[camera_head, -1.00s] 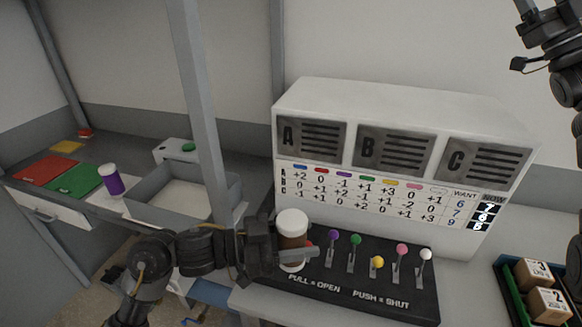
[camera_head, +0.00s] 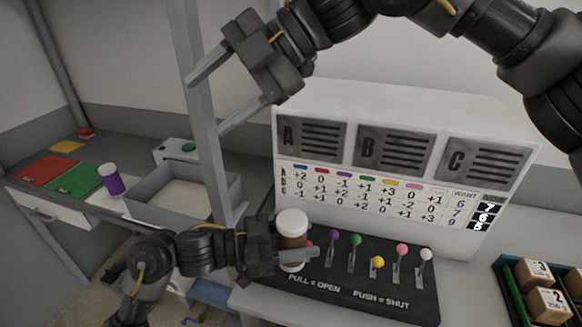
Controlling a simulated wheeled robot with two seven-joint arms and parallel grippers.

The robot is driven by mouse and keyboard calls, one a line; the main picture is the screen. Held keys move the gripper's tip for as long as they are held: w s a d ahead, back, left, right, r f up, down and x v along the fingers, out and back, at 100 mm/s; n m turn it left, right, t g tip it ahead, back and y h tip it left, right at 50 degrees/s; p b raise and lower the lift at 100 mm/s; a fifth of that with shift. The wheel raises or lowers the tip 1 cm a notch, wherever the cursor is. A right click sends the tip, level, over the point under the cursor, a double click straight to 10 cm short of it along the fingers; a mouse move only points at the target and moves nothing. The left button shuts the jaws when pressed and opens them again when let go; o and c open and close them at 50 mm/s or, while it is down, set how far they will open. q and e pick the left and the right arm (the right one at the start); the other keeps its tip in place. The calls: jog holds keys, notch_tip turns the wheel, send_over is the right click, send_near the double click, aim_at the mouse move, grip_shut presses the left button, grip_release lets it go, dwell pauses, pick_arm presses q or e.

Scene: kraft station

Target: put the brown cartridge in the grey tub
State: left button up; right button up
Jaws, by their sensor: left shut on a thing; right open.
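The brown cartridge (camera_head: 292,239) has a white lid and stands upright over the left end of the black lever board. My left gripper (camera_head: 296,253), its arm coming in from the left, is shut on it. The grey tub (camera_head: 165,207) is an open box on the left counter, to the left of the cartridge; its visible floor looks pale and empty. A grey frame post passes in front of its right part.
The lever board (camera_head: 345,285) has several coloured knobs below a white panel (camera_head: 400,155) marked A, B, C. A purple cartridge with a white lid (camera_head: 112,182) stands left of the tub. The grey post (camera_head: 203,130) rises beside the tub. A green tray (camera_head: 512,290) of boxes sits far right.

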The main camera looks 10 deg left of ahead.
pick_arm(q)
jog(key=shift+a, duration=0.1)
pick_arm(e)
notch_tip(320, 180, down, 8)
jog(key=s+d+t+h, duration=0.2)
jog(key=h, duration=0.3)
jog(key=m+t+h, duration=0.2)
jog(key=m+h, duration=0.1)
jog(key=h, duration=0.2)
send_over(292, 219)
notch_tip(292, 219, down, 3)
notch_tip(292, 219, down, 12)
jog(key=shift+f, duration=0.1)
jog(key=c, duration=0.9)
pick_arm(q)
jog(key=o, duration=1.2)
